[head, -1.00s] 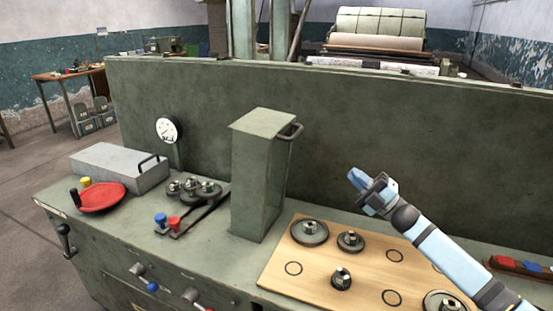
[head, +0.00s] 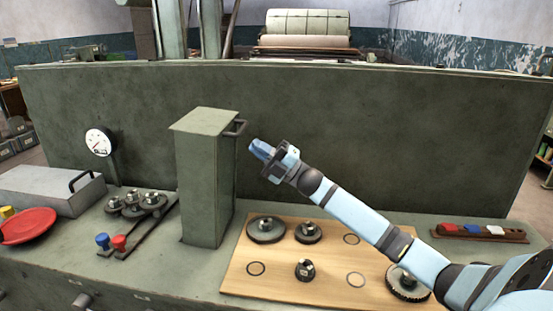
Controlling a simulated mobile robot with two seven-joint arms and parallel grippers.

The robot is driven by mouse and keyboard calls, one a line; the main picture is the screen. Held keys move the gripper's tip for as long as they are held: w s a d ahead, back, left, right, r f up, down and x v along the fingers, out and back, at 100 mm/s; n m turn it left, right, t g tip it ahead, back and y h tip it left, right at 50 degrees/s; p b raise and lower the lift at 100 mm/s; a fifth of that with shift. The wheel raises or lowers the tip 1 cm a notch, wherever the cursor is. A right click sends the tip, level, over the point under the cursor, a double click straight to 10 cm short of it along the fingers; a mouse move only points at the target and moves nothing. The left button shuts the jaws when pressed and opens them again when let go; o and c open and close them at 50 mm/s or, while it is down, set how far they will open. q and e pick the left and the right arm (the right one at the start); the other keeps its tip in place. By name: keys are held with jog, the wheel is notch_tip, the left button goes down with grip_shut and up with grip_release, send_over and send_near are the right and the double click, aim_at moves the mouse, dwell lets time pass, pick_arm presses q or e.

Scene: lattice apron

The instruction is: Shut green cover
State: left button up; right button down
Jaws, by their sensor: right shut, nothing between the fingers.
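The green cover (head: 205,185) is a tall, narrow box-like piece standing upright on the machine's top, left of the wooden board. Its dark handle (head: 236,129) sticks out to the right near its top. My right gripper (head: 261,149) is shut and empty, just right of the handle and slightly below it in the picture. A small gap shows between them, so they look apart. The cover's hinge, if it has one, cannot be made out. My left gripper is not in view.
Gears stand on posts (head: 132,203) left of the cover. A wooden board (head: 235,278) with several gears lies to its right. A grey box (head: 45,190), a red disc (head: 28,226) and a gauge (head: 99,142) are further left. A green panel (head: 380,140) rises behind.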

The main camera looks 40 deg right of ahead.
jog(key=shift+x, duration=1.5)
